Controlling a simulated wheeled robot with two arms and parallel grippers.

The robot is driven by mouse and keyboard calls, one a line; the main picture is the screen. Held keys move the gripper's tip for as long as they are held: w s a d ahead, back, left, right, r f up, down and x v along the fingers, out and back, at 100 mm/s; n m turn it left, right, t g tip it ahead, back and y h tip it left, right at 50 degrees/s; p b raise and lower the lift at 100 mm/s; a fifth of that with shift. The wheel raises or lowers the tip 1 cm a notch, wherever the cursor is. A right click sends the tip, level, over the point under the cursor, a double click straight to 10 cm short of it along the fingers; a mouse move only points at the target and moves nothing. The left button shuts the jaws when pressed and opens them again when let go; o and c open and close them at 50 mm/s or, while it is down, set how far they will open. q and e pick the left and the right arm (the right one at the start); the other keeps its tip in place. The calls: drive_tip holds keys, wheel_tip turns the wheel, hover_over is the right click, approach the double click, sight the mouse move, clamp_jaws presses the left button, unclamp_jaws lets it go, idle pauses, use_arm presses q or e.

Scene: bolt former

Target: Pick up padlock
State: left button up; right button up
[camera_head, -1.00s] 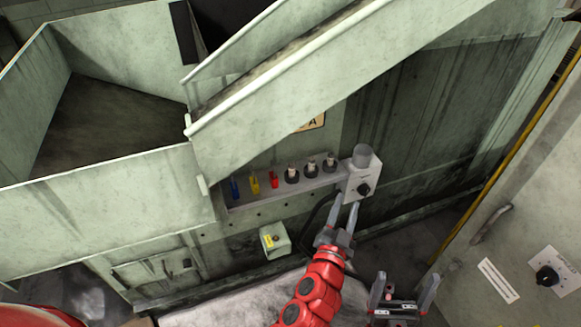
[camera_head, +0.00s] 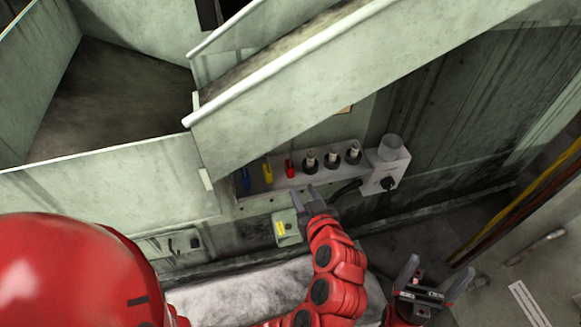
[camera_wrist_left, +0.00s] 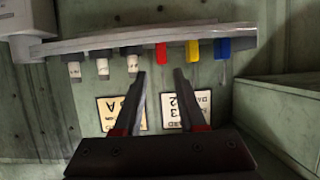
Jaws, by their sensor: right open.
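Three padlocks, blue (camera_head: 245,179), yellow (camera_head: 267,173) and red (camera_head: 290,168), sit in a row on the narrow grey rack. The left wrist view shows red (camera_wrist_left: 161,53), yellow (camera_wrist_left: 193,50) and blue (camera_wrist_left: 222,48) from close by, upside down. My left gripper (camera_head: 306,194) is in front of and just below the rack, near the red padlock. In the left wrist view (camera_wrist_left: 160,76) its fingers are apart with nothing between them, pointing toward the red padlock. My right gripper (camera_head: 435,278) is open and empty at the lower right, away from the rack.
Several dark-based knobs or plugs (camera_head: 332,157) stand right of the padlocks. A grey switch box (camera_head: 382,173) is at the rack's right end. A small box with a yellow label (camera_head: 284,228) is below. A sloping chute (camera_head: 290,90) overhangs the rack. Label plates (camera_wrist_left: 186,111) lie behind my left fingers.

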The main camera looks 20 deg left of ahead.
sight(291, 173)
use_arm(q)
drive_tip(key=x, duration=0.6)
drive_tip(key=shift+a, duration=0.1)
drive_tip(key=p+x, duration=0.1)
drive_tip(key=x, duration=0.3)
drive_tip(key=shift+w+a+f+p, duration=0.15)
drive_tip(key=shift+a+p, duration=0.15)
drive_tip(key=shift+w+a+f, duration=0.15)
drive_tip(key=shift+w, duration=0.15)
drive_tip(key=shift+c, duration=0.3)
clamp_jaws()
